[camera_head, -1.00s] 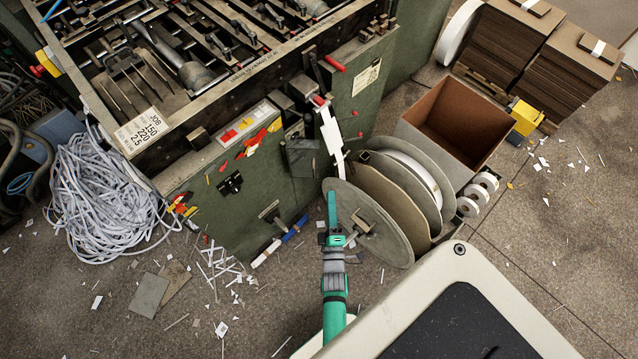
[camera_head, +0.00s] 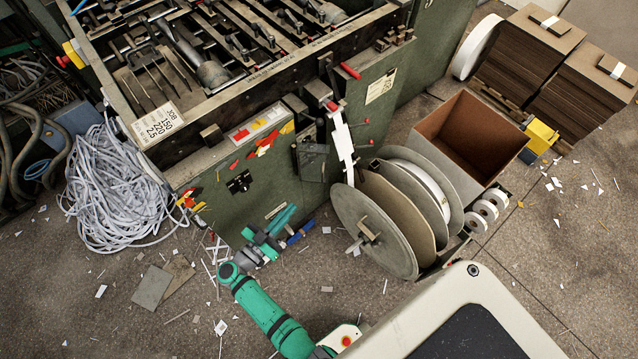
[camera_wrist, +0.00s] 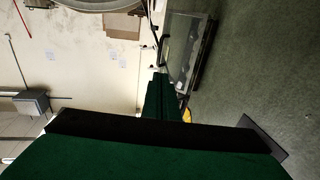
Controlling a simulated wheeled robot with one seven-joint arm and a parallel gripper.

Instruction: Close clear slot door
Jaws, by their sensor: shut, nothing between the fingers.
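The green machine's front panel (camera_head: 222,205) faces me. A small dark, glassy plate (camera_head: 312,162) stands out from it below the red-tipped lever; it looks like the clear slot door. In the wrist view a see-through panel with a dark edge (camera_wrist: 187,50) stands beside the green surface, just beyond my fingers, and looks like the same door. My gripper (camera_head: 290,212) is shut and empty, low in front of the machine, below and left of the plate. It also shows in the wrist view (camera_wrist: 160,78). I cannot tell whether the fingers touch the door.
A large reel with grey discs (camera_head: 375,230) stands right of my gripper, with an open brown box (camera_head: 470,135) behind it. A heap of white cord (camera_head: 110,195) lies at the left. Paper scraps litter the floor. Cardboard stacks (camera_head: 520,60) stand at the far right.

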